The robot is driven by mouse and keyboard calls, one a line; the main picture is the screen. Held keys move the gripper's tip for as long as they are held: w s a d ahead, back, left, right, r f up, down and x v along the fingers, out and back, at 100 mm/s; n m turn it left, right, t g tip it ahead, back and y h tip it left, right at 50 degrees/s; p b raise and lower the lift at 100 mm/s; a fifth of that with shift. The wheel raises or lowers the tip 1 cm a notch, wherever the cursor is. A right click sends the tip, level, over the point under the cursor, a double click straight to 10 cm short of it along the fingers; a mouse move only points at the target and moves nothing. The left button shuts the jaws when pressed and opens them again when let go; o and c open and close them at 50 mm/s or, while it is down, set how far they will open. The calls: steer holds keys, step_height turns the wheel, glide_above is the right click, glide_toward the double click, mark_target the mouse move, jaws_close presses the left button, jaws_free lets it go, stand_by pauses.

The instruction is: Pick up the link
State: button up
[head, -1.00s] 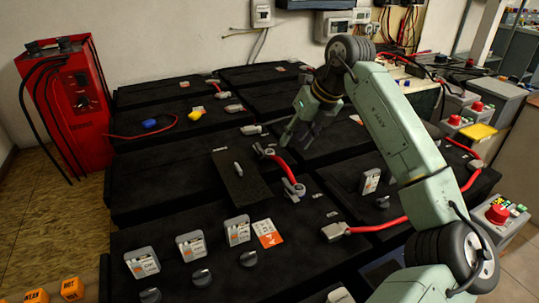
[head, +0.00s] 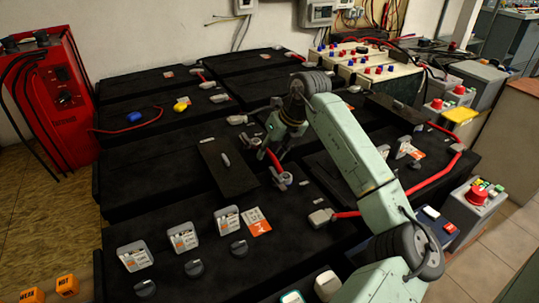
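A short red link (head: 272,159) with grey end lugs lies on the black batteries near the middle of the head view. Its near lug (head: 283,178) shows on a terminal; its far end is partly hidden by my gripper. My gripper (head: 275,148) points down at the far part of this link, very close to it or touching it. Its dark fingers blend with the black battery tops, so I cannot tell whether they are open or shut. Another red link (head: 345,214) with a grey lug (head: 321,218) lies to the right, partly behind my arm.
A dark flat plate with a small handle (head: 228,165) lies left of the link. Several labelled grey boxes (head: 183,236) and black knobs stand in front. A red charger cabinet (head: 50,100) stands at the left. Smaller batteries (head: 375,68) stand behind my arm.

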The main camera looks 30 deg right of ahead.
jaws_close()
stand_by(0.4)
